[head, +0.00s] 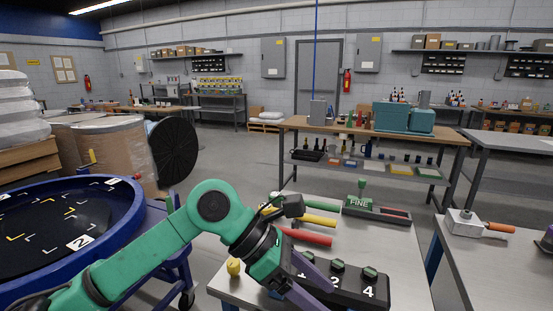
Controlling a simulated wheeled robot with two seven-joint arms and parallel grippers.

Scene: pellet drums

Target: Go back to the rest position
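My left arm, green with dark joints, reaches in from the left over the near grey table (385,240). My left gripper (325,298) points down and right at the front of this table, in front of a black block with numbered slots (345,290). Its two purple-grey fingers look apart, with part of the block showing between them. I see nothing held between them, though the fingertips lie close to the picture's bottom edge. My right gripper is not in view.
Red (305,237), yellow and green-handled tools lie behind the arm, near a "FINE" tray (375,209). A yellow knob-like piece (233,267) stands at the table's left edge. A blue round drum platform (130,215) is left, a metal box with an orange handle (466,223) right.

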